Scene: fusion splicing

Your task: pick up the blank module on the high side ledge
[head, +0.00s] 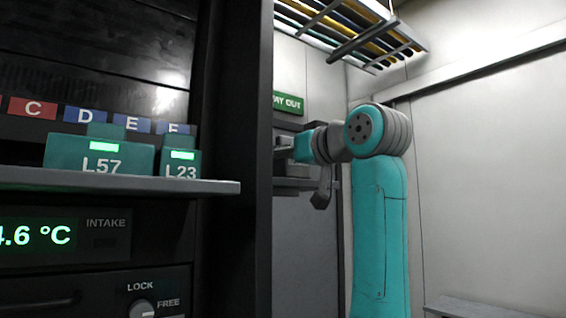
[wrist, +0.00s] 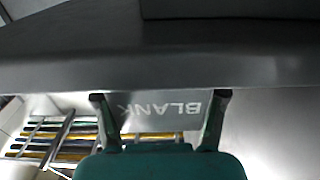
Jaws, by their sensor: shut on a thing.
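The blank module (wrist: 165,102) is a grey block whose BLANK label reads upside down in the wrist view. My gripper (wrist: 160,97) has one finger at each side of it and is shut on it. The dark grey ledge (wrist: 70,70) runs across the picture right against the module; I cannot tell whether the two touch. In the head view my gripper (head: 283,147) reaches left beside the rack's dark post, which partly hides it. The module cannot be made out clearly there.
In the head view, teal modules L57 (head: 101,158) and L23 (head: 181,165) stand on a rack shelf (head: 215,186) at left. The dark rack post (head: 235,240) stands between them and my arm. A cable tray (head: 350,35) hangs overhead. Open space lies right of my arm.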

